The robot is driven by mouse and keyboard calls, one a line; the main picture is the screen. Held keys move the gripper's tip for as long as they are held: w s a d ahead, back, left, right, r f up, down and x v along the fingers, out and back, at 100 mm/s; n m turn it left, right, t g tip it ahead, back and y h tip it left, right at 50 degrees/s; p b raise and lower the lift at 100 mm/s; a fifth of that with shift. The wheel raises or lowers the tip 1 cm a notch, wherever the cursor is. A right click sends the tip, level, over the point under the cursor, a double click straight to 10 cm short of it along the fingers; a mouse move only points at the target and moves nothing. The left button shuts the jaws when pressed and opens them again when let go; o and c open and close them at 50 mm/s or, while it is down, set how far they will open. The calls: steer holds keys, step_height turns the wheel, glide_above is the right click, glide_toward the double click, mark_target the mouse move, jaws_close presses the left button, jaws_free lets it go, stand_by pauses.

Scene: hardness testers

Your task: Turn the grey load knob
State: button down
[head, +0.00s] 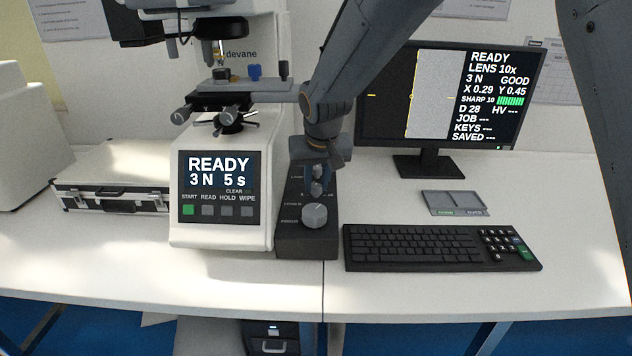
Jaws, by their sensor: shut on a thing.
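A dark control box (305,240) stands against the right side of the white hardness tester (230,130). Small grey knobs sit in a row on its sloped top, with a larger pale knob (314,215) at the front. My gripper (318,182) reaches down from above and is shut on the small grey load knob (317,190), behind the large knob. The fingers partly hide the load knob and the back of the box. The tester's panel reads READY, 3 N, 5 s. The monitor (440,100) also reads READY and 3 N.
A black keyboard (430,248) lies right of the control box, with a small grey tray (455,212) behind it. A silver-edged case (110,180) lies left of the tester. The tester's stage (240,88) is close left of my arm. The white bench has free room at far right.

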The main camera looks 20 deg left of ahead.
steer(key=shift+n+p, duration=0.3)
steer(key=shift+n, duration=0.1)
steer(key=shift+w+d+n+y, duration=0.1)
steer(key=shift+n+y, duration=0.4)
steer(key=shift+n, duration=0.5)
steer(key=n+g+b, duration=0.1)
steer(key=n+b, duration=0.1)
steer(key=b, duration=0.1)
steer(key=shift+f+n+y, duration=0.15)
steer(key=shift+n+y, duration=0.15)
steer(key=shift+y, duration=0.1)
steer(key=n+g+b, duration=0.1)
steer(key=n+b, duration=0.1)
steer(key=shift+b, duration=0.4)
steer(key=shift+n+y, duration=0.3)
steer(key=c, duration=1.5)
jaws_free()
